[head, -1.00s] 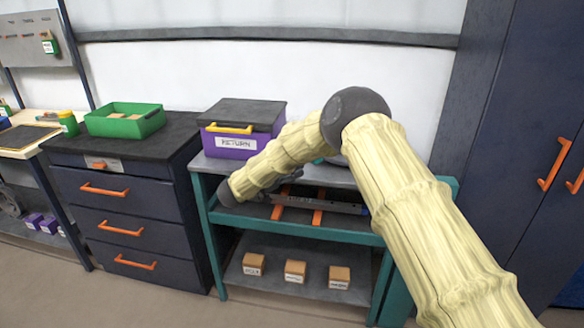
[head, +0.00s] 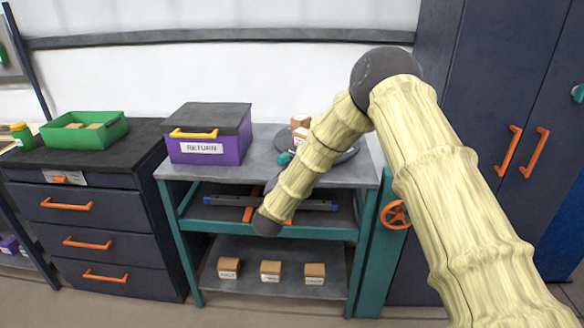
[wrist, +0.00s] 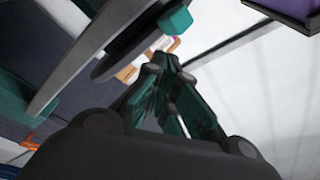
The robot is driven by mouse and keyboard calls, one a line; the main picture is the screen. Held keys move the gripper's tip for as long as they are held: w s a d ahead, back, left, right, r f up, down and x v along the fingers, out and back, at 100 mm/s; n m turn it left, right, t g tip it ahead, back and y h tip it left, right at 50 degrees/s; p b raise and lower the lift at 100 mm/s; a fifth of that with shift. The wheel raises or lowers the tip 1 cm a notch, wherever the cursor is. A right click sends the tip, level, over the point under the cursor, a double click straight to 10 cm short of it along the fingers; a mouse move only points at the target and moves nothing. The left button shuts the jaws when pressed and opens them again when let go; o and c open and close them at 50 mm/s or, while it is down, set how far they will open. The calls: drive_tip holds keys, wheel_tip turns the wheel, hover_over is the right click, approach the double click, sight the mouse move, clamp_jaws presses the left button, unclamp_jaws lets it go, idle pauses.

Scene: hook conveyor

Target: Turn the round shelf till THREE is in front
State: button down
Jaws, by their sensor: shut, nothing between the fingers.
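The round shelf (head: 345,157) is a dark disc on the grey top of the teal-framed bench, right of the purple box. My arm partly covers it. Small tan boxes (head: 299,128) stand on it; I cannot read their labels. A teal knob (head: 284,158) sits at its left front rim. In the wrist view, the disc's edge (wrist: 120,62) and the teal knob (wrist: 175,20) show just beyond my gripper (wrist: 163,62). My gripper is shut and empty, apart from the knob. In the head view it is mostly hidden by my forearm.
A purple RETURN box (head: 208,134) stands on the bench top (head: 262,165), left of the disc. Below are a shelf with a blue-ended bar (head: 225,202) and a lower shelf with small boxes (head: 270,270). An orange handwheel (head: 396,214) is at the right, beside dark cabinets (head: 470,110).

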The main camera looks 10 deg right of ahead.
sight(285, 163)
drive_tip(key=s+d+f+m+y, duration=0.2)
drive_tip(key=s+d+m+y, duration=0.15)
drive_tip(key=s+y, duration=0.35)
drive_tip(key=shift+m+t+h, duration=0.25)
drive_tip(key=shift+t+h, duration=0.05)
drive_tip(key=shift+h, duration=0.4)
drive_tip(key=w+p, duration=0.1)
drive_tip(key=w, duration=0.2)
drive_tip(key=w+p, duration=0.1)
drive_tip(key=w, duration=0.2)
drive_tip(key=w+d+p, duration=0.1)
drive_tip(key=w, duration=0.2)
drive_tip(key=shift+w, duration=0.25)
drive_tip(key=shift+w+a+p, duration=0.5)
drive_tip(key=shift+w+a, duration=0.15)
drive_tip(key=shift+w, duration=0.25)
drive_tip(key=shift+w+a+f, duration=0.1)
drive_tip(key=shift+w+a, duration=0.3)
drive_tip(key=shift+w, duration=0.2)
drive_tip(key=shift+a, duration=0.1)
drive_tip(key=shift+w+a+f+b, duration=0.15)
drive_tip(key=shift+w+a+b, duration=0.5)
drive_tip(key=shift+w+b, duration=0.1)
drive_tip(key=shift+w+a, duration=0.2)
drive_tip(key=shift+a, duration=0.05)
drive_tip(key=shift+a+r, duration=0.1)
drive_tip(key=shift+r, duration=0.1)
